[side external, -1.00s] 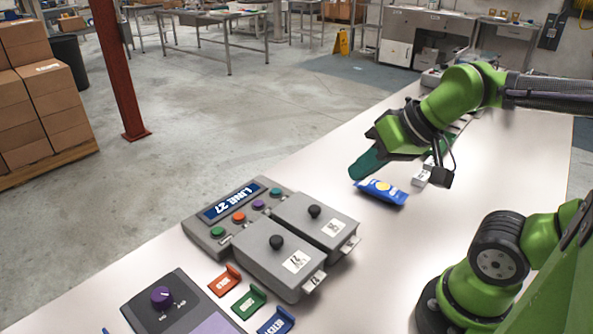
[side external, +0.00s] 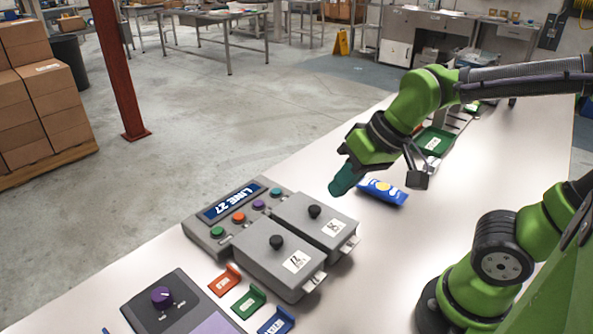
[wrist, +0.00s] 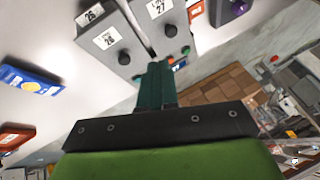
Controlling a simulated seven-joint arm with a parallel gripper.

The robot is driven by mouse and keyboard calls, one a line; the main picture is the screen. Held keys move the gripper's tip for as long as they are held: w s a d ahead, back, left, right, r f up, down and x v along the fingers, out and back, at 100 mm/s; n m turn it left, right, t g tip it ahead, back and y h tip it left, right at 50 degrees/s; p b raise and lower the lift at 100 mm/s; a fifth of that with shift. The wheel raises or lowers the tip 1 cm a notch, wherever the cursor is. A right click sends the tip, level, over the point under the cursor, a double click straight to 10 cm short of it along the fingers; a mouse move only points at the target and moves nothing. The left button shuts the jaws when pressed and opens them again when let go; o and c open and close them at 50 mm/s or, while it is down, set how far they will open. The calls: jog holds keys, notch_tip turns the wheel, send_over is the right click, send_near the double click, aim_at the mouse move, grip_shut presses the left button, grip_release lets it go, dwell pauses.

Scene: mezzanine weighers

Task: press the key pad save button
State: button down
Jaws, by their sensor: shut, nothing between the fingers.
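The grey key pad (side external: 207,236) has a blue display reading "LINE 27" and a row of round buttons: green (side external: 217,232), orange (side external: 239,217), purple (side external: 258,205) and teal (side external: 276,192). Their labels are too small to read, so I cannot tell which is save. My gripper (side external: 341,183) is shut and empty, with teal fingers, in the air to the right of the pad's teal end and apart from it. In the wrist view my gripper's fingers (wrist: 155,80) point toward the grey boxes, hiding part of the scene behind them.
Two grey lidded boxes with black knobs (side external: 272,265) (side external: 318,232) stand against the pad's near side. A blue packet (side external: 382,192) lies to their right. Orange, green and blue tags (side external: 248,303) and a purple-knob unit (side external: 165,310) are at the front. Bare white table lies right of the boxes.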

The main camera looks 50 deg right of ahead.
aim_at(220, 232)
jog(key=w+a+f+n, duration=0.3)
jog(key=w, duration=0.3)
jog(key=w+a+f+n+h, duration=0.1)
jog(key=w+a+f+n, duration=0.2)
jog(key=w, duration=0.4)
jog(key=w+a+f+n+t, duration=0.1)
jog(key=w+a+f+n, duration=0.2)
jog(key=w, duration=0.3)
jog(key=shift+w+f+n+h, duration=0.15)
jog(key=shift+n+h, duration=0.15)
jog(key=shift+n, duration=0.3)
jog(key=w+n+t, duration=0.1)
jog(key=w+a+r+n, duration=0.1)
jog(key=w, duration=0.1)
jog(key=w+r+n+t, duration=0.1)
jog(key=w, duration=0.1)
jog(key=shift+a+r+n+t+y, duration=0.2)
jog(key=shift+a+n+t+y, duration=0.1)
jog(key=shift+n+y, duration=0.1)
jog(key=shift+f, duration=4.45)
jog(key=shift+f, duration=0.4)
